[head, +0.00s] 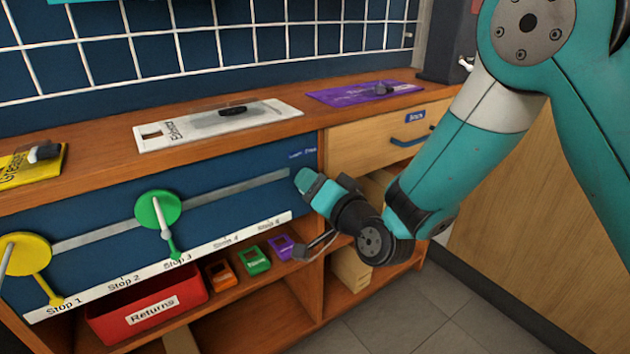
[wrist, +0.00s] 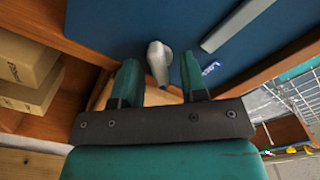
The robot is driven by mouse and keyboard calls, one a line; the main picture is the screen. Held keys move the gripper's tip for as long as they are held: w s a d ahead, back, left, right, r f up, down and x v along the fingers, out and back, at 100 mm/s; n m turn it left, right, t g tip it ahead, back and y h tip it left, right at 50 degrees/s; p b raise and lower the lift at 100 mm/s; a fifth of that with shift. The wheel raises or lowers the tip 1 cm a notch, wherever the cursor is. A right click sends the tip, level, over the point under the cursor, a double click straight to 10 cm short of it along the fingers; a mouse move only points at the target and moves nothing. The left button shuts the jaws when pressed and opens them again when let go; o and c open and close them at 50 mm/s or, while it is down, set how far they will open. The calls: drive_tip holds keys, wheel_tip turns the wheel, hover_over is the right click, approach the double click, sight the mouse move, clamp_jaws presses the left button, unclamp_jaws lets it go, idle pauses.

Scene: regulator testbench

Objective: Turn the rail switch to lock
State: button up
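A pale grey switch handle (wrist: 157,60) stands out from the dark blue panel (wrist: 110,22) in the wrist view. I take it to be the rail switch. My gripper (wrist: 160,78) is open, with one teal finger on each side of the handle and visible gaps on both sides. In the head view my gripper (head: 306,183) is at the right end of the blue panel and hides the switch. A small label (head: 302,154) is just above; its "Lock" lettering (wrist: 211,68) partly shows in the wrist view. I cannot tell the switch's setting.
A grey rail (head: 235,188) crosses the panel, with a green disc (head: 152,200) and a yellow disc (head: 25,252) on it. A red Returns bin (head: 150,312) is below. A wooden drawer (head: 370,148) with a blue handle adjoins at right.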

clamp_jaws()
drive_tip(key=shift+n, duration=0.3)
drive_tip(key=shift+s+a+n+b, duration=0.15)
drive_tip(key=shift+n+b, duration=2.05)
drive_tip(key=shift+n, duration=2.15)
drive_tip(key=shift+a+n+b, duration=0.1)
drive_tip(key=shift+n+b, duration=2.1)
drive_tip(key=shift+n, duration=2.15)
unclamp_jaws()
